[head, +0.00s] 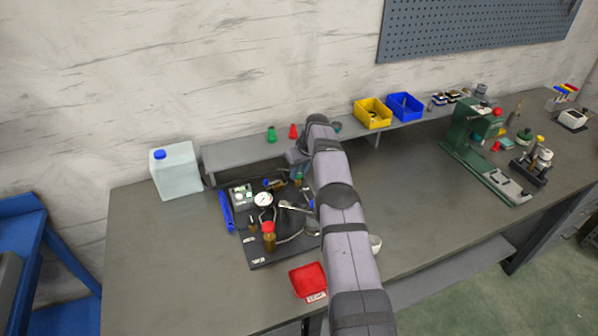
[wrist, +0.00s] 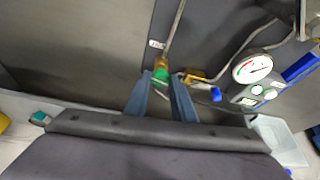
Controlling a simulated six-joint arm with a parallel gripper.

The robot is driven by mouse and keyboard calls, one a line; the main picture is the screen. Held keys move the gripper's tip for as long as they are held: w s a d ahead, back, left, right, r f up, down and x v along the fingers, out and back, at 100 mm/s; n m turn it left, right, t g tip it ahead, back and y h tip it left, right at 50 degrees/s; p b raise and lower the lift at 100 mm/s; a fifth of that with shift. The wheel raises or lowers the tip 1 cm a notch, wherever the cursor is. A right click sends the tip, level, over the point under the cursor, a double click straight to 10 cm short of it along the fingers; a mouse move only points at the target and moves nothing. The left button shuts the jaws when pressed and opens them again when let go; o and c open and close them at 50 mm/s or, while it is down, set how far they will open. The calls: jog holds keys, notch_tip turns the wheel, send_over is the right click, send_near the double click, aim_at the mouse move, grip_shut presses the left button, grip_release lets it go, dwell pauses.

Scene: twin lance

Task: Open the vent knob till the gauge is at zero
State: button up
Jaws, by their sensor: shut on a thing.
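A pressure gauge (wrist: 252,68) with a white face and red and green marks shows at the right of the wrist view. It also shows in the head view (head: 263,200), on a dark panel (head: 257,252). Its reading is too small to tell. A green knob (wrist: 161,76) sits on a pipe fitting left of the gauge, close to a small white label. My gripper (wrist: 162,82) is shut on this green knob, one finger on each side. In the head view, my arm hides most of the gripper. A blue knob (wrist: 215,94) stands between the green knob and the gauge.
Metal pipes and brass fittings (wrist: 195,76) run close beside my fingers. A grey raised shelf (head: 240,154) lies behind the panel, with green and red cones on it. A white jug (head: 176,172) stands at left.

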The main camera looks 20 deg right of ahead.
dwell(0.3)
jog(key=o, duration=1)
jog(key=shift+r, duration=0.2)
jog(key=shift+s+d+r+b, duration=0.1)
jog(key=shift+s+r+b, duration=0.2)
jog(key=shift+r+b, duration=0.45)
jog(key=shift+b+v, duration=1.1)
jog(key=shift+v, duration=1.6)
jog(key=shift+o, duration=0.3)
jog(key=shift+s, duration=0.1)
